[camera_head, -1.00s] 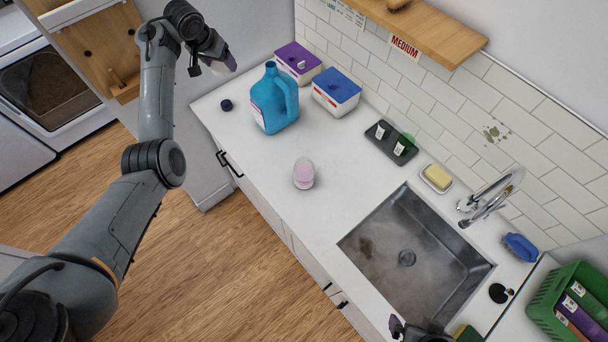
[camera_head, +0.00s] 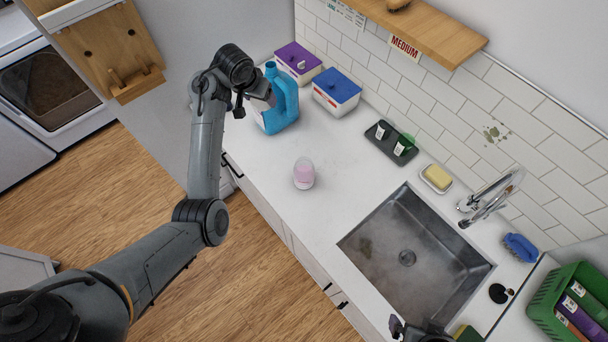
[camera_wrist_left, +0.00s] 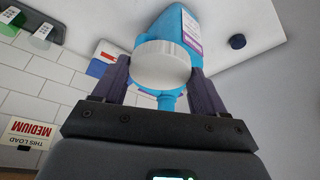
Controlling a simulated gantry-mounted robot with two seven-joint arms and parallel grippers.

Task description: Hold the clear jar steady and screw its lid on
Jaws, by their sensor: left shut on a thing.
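The clear jar (camera_head: 304,173) with pinkish contents stands on the white counter, left of the sink. No gripper touches it. My left gripper (camera_head: 262,94) is in the air near the blue jug, up and left of the jar. In the left wrist view its two dark fingers (camera_wrist_left: 160,82) are shut on a white ribbed lid (camera_wrist_left: 163,64). The lid hides part of the jug behind it. My right gripper (camera_head: 418,331) shows only partly at the bottom edge, near the sink's front; its fingers cannot be made out.
The blue jug (camera_head: 287,97) stands behind my left gripper, with purple-lidded (camera_head: 298,62) and blue-lidded tubs (camera_head: 337,91) behind. A dark tray (camera_head: 390,143), sponge dish (camera_head: 437,178) and sink (camera_head: 415,255) lie to the right. The counter around the jar is clear.

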